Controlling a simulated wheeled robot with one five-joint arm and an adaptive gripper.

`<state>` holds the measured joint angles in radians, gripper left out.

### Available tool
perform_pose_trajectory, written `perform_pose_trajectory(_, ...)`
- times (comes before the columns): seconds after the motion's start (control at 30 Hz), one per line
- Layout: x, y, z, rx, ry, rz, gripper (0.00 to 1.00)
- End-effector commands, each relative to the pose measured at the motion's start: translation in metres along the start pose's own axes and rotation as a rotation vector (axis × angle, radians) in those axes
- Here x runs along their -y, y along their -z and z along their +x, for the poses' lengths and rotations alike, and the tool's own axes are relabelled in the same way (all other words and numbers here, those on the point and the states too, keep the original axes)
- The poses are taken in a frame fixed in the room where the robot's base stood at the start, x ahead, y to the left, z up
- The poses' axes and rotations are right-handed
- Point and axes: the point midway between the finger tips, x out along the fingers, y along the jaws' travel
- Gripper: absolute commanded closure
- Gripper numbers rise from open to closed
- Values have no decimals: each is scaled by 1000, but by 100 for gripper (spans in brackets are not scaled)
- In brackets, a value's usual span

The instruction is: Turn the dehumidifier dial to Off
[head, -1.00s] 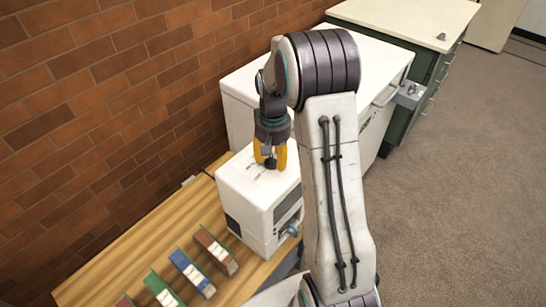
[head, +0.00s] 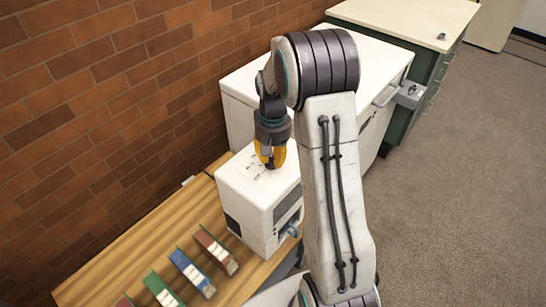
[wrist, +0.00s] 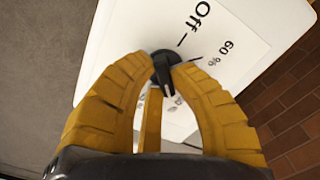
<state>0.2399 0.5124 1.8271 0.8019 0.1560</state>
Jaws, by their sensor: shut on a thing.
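The dehumidifier (head: 240,190) is a white box on the wooden bench, with its dial on the top face. My gripper (head: 268,160) points down onto that top, and its yellow fingers largely hide the dial in the head view. In the wrist view the black dial (wrist: 165,66) sits between the fingertips of my gripper (wrist: 167,72), which are shut on it from both sides. The printed label (wrist: 225,40) beside the dial reads "Off" with a tick, and "60 %" farther right. I cannot tell for certain which mark the dial points to.
Several coloured boxes or binders (head: 190,268) stand on the wooden bench (head: 130,262) in front of the dehumidifier. A large white cabinet (head: 240,88) is behind it, and a green cabinet (head: 425,68) farther back. A brick wall (head: 110,90) runs along the left. The floor at right is clear.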

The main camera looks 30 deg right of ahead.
Motion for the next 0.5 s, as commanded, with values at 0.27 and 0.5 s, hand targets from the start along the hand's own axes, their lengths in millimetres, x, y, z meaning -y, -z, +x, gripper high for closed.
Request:
perform_pose_trajectory(0.27,0,0,0,0,0,-21,100)
perform_pose_trajectory(0.5,0,1,1,0,0,-139,100)
